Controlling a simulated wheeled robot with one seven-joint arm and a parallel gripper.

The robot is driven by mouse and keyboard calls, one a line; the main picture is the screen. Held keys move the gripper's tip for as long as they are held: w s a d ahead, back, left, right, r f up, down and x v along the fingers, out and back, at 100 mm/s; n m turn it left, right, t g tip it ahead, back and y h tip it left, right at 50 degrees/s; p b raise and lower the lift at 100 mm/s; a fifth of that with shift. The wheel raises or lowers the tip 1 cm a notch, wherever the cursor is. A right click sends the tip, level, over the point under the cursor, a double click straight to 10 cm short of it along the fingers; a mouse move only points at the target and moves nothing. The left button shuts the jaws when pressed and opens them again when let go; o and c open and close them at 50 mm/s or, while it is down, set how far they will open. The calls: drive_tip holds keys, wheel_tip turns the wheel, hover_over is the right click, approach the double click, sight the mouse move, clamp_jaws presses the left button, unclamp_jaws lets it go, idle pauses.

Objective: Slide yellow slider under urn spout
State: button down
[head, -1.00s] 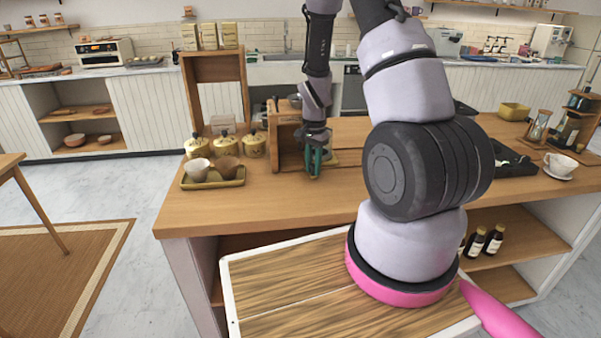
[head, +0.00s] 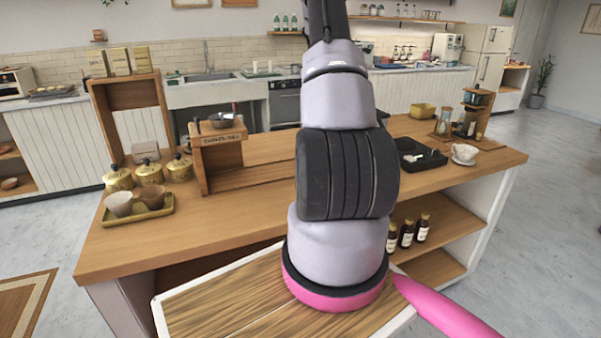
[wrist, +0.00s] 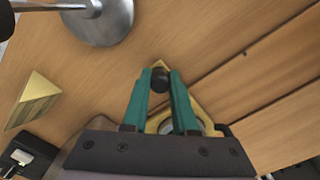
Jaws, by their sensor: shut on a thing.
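In the wrist view my gripper (wrist: 160,76) has teal fingers closed around a small black knob (wrist: 160,82). The knob sits over a yellow pointed piece, which looks like the yellow slider (wrist: 196,106). The slider lies low at the wooden counter, partly covered by the fingers and gripper body. In the head view my own arm hides the gripper and slider. I cannot make out the urn or its spout for certain in either view.
In the wrist view a silver disc with a stem (wrist: 103,24) is at upper left and a yellow triangular block (wrist: 36,98) at left. In the head view a wooden stand (head: 218,150), a cup tray (head: 166,211) and a black tray (head: 433,162) are on the counter.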

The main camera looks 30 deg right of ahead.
drive_tip(key=shift+s+d, duration=0.2)
drive_tip(key=shift+d, duration=0.7)
drive_tip(key=shift+s+d, duration=0.15)
drive_tip(key=shift+d, duration=0.7)
drive_tip(key=shift+d+r, duration=0.1)
drive_tip(key=c, duration=0.7)
unclamp_jaws()
drive_tip(key=shift+r, duration=0.25)
wheel_tip(320, 180, up, 10)
drive_tip(key=shift+r, duration=0.1)
